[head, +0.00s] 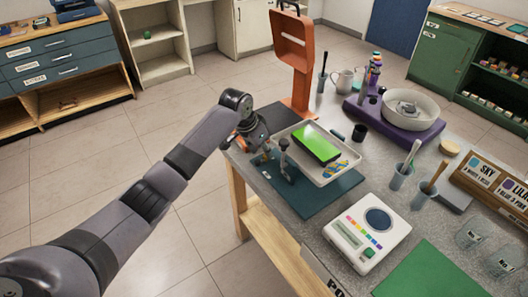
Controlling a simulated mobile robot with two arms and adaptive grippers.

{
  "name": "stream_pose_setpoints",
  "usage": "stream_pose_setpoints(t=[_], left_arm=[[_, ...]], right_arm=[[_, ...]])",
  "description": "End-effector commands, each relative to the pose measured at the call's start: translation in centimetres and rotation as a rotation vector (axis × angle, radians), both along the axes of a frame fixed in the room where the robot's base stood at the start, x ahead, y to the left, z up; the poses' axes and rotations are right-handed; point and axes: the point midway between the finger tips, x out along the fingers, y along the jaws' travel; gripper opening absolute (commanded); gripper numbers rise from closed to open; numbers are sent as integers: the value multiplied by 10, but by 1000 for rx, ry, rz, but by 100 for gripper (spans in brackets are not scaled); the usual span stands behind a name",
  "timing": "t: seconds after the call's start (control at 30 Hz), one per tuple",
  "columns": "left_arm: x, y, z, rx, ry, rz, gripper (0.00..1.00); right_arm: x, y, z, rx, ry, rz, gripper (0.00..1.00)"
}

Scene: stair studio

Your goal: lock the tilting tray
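The tilting tray (309,169) is a shallow white tray near the table's left edge, over a dark teal mat (312,198). It looks slightly tilted. A small dark upright part (286,160), perhaps a lever or clamp, stands at the tray's left side. My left gripper (265,153) is at the tray's left edge, close to this part. Its fingers are small and dark here, so contact and opening are unclear. My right gripper is out of view.
An orange stand (293,60) rises behind the tray. A purple base with a white bowl (412,104), cups with brushes (402,175) and a white device with a round dial (367,229) stand to the right. The floor left of the table is clear.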

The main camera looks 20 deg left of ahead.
Motion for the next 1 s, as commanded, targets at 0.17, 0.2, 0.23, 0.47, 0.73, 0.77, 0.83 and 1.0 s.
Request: stream_pose_setpoints(t=[0.17, 0.2, 0.23, 0.47, 0.73, 0.77, 0.83, 1.0], left_arm=[[8, -4, -20, 0, 1, 1, 38], [9, -4, -22, 0, 0, 0, 38], [9, -5, -24, 0, -1, 0, 38], [10, -5, -27, 0, -1, 0, 38], [10, -5, -26, 0, -1, 0, 26], [10, -5, -26, 0, -1, 0, 24], [10, -5, -26, 0, -1, 0, 20], [10, -5, -27, 0, -1, 0, 8]], right_arm=[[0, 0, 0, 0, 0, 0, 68], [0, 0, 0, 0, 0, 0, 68], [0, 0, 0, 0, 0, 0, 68], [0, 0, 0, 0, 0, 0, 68], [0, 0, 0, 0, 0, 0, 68], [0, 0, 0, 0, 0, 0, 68], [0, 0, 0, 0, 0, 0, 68], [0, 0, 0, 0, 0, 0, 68]])
